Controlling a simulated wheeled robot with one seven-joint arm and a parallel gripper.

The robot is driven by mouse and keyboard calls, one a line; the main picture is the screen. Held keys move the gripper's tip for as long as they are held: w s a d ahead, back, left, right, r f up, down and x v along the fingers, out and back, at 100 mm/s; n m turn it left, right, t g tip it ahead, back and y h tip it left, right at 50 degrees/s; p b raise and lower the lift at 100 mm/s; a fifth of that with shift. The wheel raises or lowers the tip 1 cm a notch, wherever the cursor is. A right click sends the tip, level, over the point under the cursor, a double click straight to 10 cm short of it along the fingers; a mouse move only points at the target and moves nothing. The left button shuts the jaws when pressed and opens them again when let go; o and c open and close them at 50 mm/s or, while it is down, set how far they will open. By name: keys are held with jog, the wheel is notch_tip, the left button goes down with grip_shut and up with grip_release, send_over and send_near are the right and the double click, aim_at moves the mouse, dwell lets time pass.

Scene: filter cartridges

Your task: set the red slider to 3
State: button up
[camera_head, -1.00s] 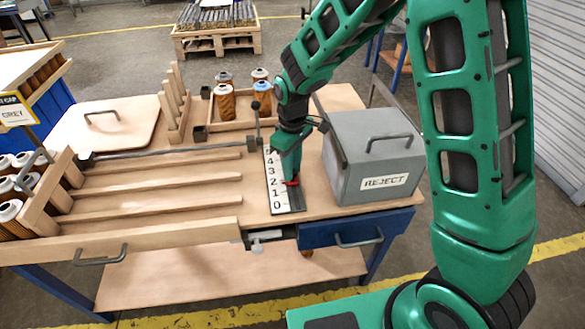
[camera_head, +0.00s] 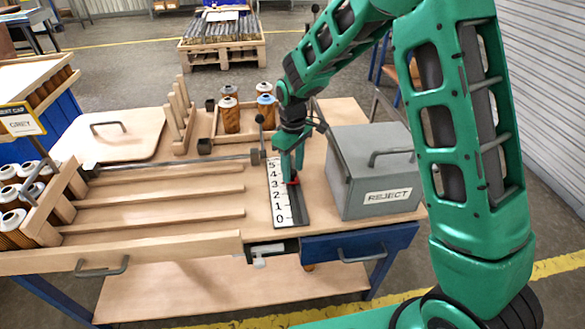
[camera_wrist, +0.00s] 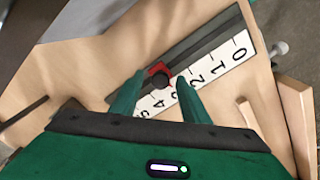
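The red slider (camera_wrist: 157,69) sits on the dark track of the scale board (camera_head: 300,213). Its dark knob is between my fingertips in the wrist view. The white strip (camera_wrist: 212,74) carries the numbers 0 to 5. The slider stands about level with the 3, which my right finger partly hides in the wrist view; I cannot tell the exact alignment. In the head view my gripper (camera_head: 292,178) points down at the track.
A grey REJECT box (camera_head: 365,190) stands right beside the scale. Wooden rails (camera_head: 150,197) and a metal rod (camera_head: 175,163) lie to the left. Filter cartridges (camera_head: 230,115) stand in a tray behind. A blue drawer (camera_head: 350,246) is below the table's front edge.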

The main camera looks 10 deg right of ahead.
aim_at(293, 171)
notch_tip(293, 171, up, 11)
jog(key=shift+f, duration=0.15)
dwell(0.4)
